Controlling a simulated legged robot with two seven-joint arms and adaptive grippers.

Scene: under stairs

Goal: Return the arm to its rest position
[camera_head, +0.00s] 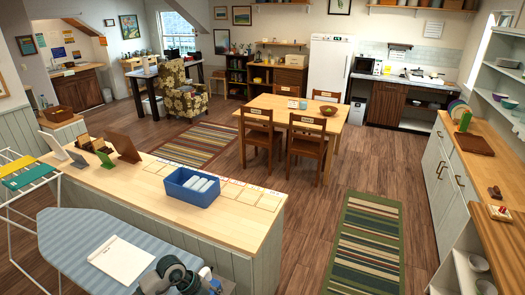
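Neither of my grippers can be made out in the head view. A grey, dark and blue rounded object (175,277) is cut off at the bottom edge, in front of the ironing board (75,230); I cannot tell whether it is part of my arm. A white sheet or pad (121,260) lies on the striped blue ironing board. A blue bin (191,198) with several pale rolled items (202,184) stands on the long wooden counter (222,228).
Several upright boards stand at the counter's left end. A rack with green and yellow cloths (28,176) is at left. A dining table (336,111) with chairs (307,140) stands mid-room. A striped rug (367,240) lies on open floor before the right-hand counter (475,180).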

